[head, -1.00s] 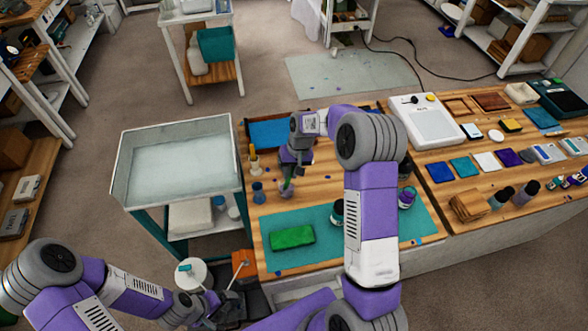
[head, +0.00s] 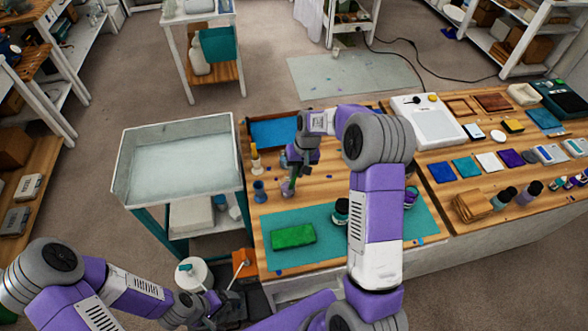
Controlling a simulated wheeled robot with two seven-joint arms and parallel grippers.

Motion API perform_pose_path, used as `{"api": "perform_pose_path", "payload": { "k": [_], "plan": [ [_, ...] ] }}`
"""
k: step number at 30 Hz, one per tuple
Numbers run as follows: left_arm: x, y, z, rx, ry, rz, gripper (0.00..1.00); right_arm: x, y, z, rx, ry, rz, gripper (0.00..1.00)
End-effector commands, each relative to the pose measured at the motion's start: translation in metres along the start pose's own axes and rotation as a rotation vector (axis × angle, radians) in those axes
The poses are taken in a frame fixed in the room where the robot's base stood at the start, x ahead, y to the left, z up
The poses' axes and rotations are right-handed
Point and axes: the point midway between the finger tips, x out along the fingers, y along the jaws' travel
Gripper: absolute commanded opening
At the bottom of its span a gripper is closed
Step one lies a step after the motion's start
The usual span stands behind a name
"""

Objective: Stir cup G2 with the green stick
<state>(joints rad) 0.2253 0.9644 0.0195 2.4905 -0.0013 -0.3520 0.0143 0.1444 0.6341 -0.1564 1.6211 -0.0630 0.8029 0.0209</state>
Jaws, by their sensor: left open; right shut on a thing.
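My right gripper (head: 294,166) points down over the left part of the wooden table and is shut on a thin green stick (head: 292,181), of which only a little shows. A small cup (head: 288,189) stands right below it. The stick's lower end seems to be at or in this cup; I cannot tell exactly, and no label is readable. A blue cup (head: 259,191) stands just to its left. My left gripper (head: 212,308) is open and low at the bottom left, away from the cups.
A teal mat (head: 340,248) carries a green block (head: 293,236) and dark jars (head: 341,211), partly behind my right arm. A blue tray (head: 273,131) lies behind the cups. A yellow-topped bottle (head: 255,158) stands at the table's left edge, beside a white-walled cart (head: 180,125).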

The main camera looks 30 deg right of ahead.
Motion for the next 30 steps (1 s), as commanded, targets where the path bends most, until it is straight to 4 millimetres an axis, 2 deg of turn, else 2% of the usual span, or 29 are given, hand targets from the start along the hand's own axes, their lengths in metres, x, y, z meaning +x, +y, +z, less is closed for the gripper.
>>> {"api": "perform_pose_path", "payload": {
  "k": [2, 6, 17, 30],
  "plan": [
    [-0.002, 0.001, 0.0, 0.0, 0.0, 0.0, 0.91, -0.001, 0.003, -0.008, 0.001, 0.002, 0.0, 0.0],
    [-0.001, 0.001, 0.0, 0.001, 0.0, 0.0, 0.91, 0.001, -0.005, -0.007, -0.002, 0.0, -0.001, 0.0],
    [-0.002, 0.001, 0.0, 0.0, 0.0, 0.0, 0.91, 0.0, -0.006, -0.007, 0.0, 0.0, 0.0, 0.0],
    [-0.025, 0.01, 0.001, 0.001, 0.0, 0.0, 0.91, -0.036, -0.006, -0.007, 0.0, 0.002, 0.0, 0.0]
  ]
}}
